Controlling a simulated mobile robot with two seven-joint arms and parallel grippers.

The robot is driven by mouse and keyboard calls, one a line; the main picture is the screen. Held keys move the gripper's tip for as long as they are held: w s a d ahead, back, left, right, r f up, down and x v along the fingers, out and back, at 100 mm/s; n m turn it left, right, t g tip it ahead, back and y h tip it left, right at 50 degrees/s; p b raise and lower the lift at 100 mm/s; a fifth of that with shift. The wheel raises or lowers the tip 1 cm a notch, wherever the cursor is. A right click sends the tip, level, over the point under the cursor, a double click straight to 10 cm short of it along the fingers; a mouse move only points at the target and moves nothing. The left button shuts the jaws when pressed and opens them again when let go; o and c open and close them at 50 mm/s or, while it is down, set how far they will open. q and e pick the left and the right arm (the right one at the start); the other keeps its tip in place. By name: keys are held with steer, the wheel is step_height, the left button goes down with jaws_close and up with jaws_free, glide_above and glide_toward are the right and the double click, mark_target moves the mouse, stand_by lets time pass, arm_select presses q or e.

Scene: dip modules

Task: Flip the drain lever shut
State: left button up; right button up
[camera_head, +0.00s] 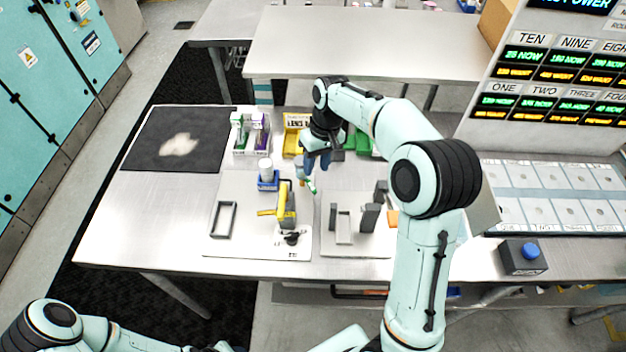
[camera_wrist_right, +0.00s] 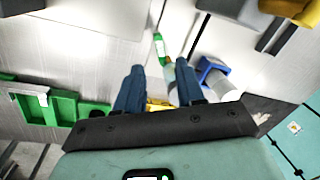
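A yellow upright fixture (camera_head: 287,208) with a yellow bar reaching left (camera_head: 267,212) stands on a white plate; this looks like the drain lever, but I cannot be sure. Part of yellow also shows at the top right of the right wrist view (camera_wrist_right: 288,7). My right gripper (camera_head: 315,166) is above the table, behind and right of the fixture and apart from it. Its blue fingers (camera_wrist_right: 158,90) stand apart. My left gripper is out of frame.
A blue holder with a white cylinder (camera_head: 268,180) stands just behind the fixture. A black part (camera_head: 291,238) sits in front of it. Grey brackets (camera_head: 343,225) stand to the right. A dark mat (camera_head: 180,140) lies at left; a blue button box (camera_head: 524,256) is at right.

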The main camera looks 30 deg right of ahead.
mark_target(312, 186)
steer(key=f, duration=0.4)
steer(key=a+f, duration=0.1)
steer(key=f, duration=0.1)
steer(key=shift+f, duration=0.5)
jaws_close()
